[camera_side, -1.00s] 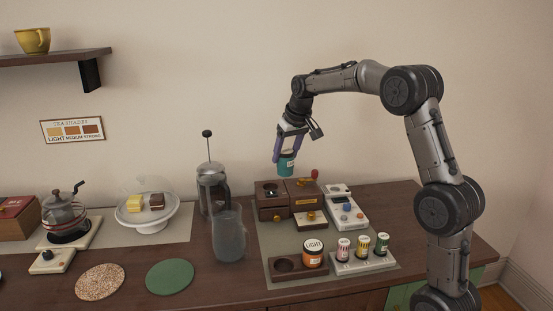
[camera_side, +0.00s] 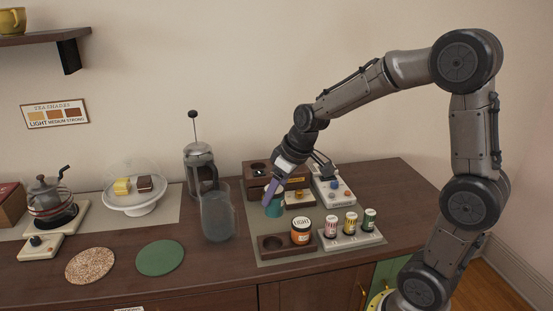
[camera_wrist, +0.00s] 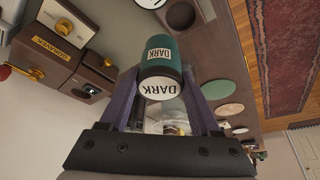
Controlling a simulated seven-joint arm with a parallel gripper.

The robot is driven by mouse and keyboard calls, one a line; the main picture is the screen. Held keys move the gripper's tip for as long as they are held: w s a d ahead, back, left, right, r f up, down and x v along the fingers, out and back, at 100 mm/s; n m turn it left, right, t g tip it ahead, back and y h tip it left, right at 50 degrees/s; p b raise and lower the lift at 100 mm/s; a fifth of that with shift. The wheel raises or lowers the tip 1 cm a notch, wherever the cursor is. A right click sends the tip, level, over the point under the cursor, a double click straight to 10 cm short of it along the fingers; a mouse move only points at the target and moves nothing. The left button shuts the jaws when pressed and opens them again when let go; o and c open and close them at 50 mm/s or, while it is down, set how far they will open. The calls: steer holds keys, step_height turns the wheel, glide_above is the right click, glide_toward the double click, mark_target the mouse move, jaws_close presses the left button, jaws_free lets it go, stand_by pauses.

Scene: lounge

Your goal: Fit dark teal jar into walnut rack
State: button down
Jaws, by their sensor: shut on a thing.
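The dark teal jar (camera_side: 274,208) is held in my gripper (camera_side: 271,197), in front of the walnut box and behind the walnut rack (camera_side: 292,257). The purple fingers partly hide it in the side view. In the wrist view the jar (camera_wrist: 162,60) sits between both fingers, with "DARK" on its label and its white end. The rack has an empty round hole (camera_side: 271,243) at left and an orange jar marked LIGHT (camera_side: 301,230) at right. The jar is above and apart from the rack. The empty hole also shows in the wrist view (camera_wrist: 181,16).
A glass pitcher (camera_side: 217,215) stands just left of the mat. A pale tray with several small jars (camera_side: 351,239) is right of the rack. A walnut box (camera_side: 258,181) and a device with knobs (camera_side: 335,190) stand behind. A green round mat (camera_side: 160,257) lies flat at left.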

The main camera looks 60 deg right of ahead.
steer(key=shift+n, duration=0.3)
steer(key=shift+s+a+f, duration=0.2)
steer(key=shift+a+f, duration=0.3)
steer(key=shift+f, duration=0.55)
steer(key=shift+s+a+f, duration=0.25)
steer(key=shift+a+f, duration=0.2)
steer(key=shift+f, duration=0.65)
steer(key=shift+s+a+f, duration=0.2)
steer(key=shift+a+f, duration=0.3)
steer(key=shift+f, duration=0.55)
steer(key=shift+f, duration=1.35)
jaws_free()
steer(key=shift+v, duration=3.8)
steer(key=shift+d, duration=0.1)
